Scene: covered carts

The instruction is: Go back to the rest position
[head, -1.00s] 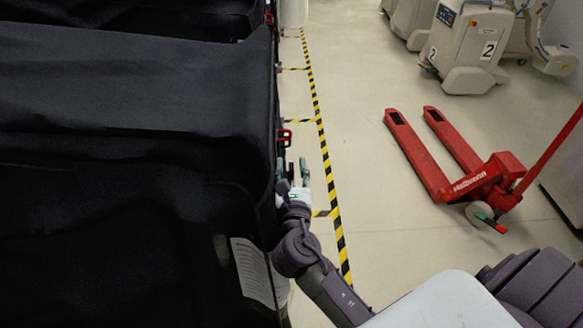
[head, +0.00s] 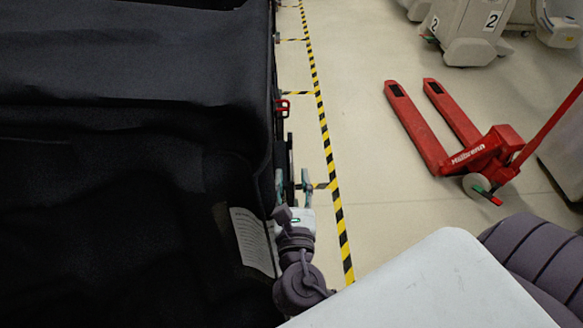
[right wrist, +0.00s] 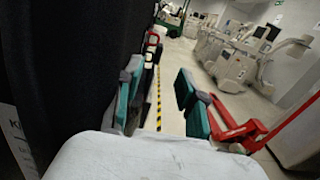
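My right gripper (head: 293,188) is beside the edge of the black covered cart (head: 130,100) in the head view. Its two fingers are spread apart with nothing between them; in the right wrist view the green-padded fingers (right wrist: 160,105) also stand wide open. The left finger is close to the cart's side; I cannot tell whether it touches. A white printed sheet (head: 252,240) shows on the cart near my right wrist. My left gripper is not in view.
A yellow-black floor stripe (head: 328,150) runs along the carts. A red pallet jack (head: 470,155) stands on open floor to the right, with grey wheeled machines (head: 466,35) behind it. A red latch (head: 282,107) sits on the cart edge ahead of my right gripper.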

